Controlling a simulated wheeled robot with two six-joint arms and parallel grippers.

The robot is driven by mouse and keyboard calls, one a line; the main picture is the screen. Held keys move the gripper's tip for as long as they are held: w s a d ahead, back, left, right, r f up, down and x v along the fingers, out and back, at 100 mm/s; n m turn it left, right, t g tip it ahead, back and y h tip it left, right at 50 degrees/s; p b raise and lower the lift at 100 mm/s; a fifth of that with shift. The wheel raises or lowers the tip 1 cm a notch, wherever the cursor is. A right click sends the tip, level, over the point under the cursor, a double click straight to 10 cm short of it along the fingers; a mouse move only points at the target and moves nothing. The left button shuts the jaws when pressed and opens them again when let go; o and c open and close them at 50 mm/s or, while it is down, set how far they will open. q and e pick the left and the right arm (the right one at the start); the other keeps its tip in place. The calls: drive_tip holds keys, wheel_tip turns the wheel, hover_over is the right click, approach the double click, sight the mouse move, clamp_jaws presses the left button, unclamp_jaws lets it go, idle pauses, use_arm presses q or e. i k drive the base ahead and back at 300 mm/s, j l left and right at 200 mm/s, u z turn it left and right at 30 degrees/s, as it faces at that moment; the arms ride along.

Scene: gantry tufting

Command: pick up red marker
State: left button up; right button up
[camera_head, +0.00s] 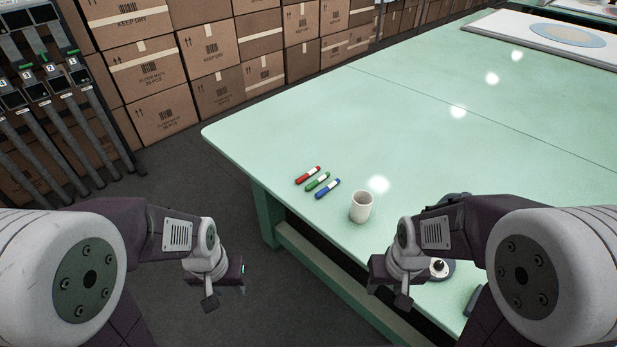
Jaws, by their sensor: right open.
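The red marker (307,175) lies on the pale green table (280,140), near its left edge. A green marker (318,181) and a blue marker (327,189) lie beside it in a slanted row, each with a white band. My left gripper (228,298) hangs over the floor, left of the table and apart from the markers; its finger opening is too small and dark to make out. My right gripper (388,292) is open and empty at the table's front edge, below and right of the markers. No gripper touches a marker.
A white cup (361,207) stands right of the blue marker. A dark device with a round knob (439,267) sits behind my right gripper. Stacked cardboard boxes (160,115) line the back. The table's middle is clear; a framed board (550,38) lies at far right.

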sight(298, 180)
drive_tip(key=i+j+z, duration=0.25)
drive_tip(key=i+j, duration=0.2)
drive_tip(key=i+j+z, duration=0.15)
drive_tip(key=j, duration=0.3)
drive_tip(key=i+j+z, duration=0.25)
drive_tip(key=i+j, duration=0.2)
drive_tip(key=j, duration=0.25)
drive_tip(key=i+j+z, duration=0.15)
drive_tip(key=j, duration=0.2)
drive_tip(key=i+j+z, duration=0.1)
drive_tip(key=j, duration=0.3)
drive_tip(key=i+j+z, duration=0.15)
drive_tip(key=j, duration=0.25)
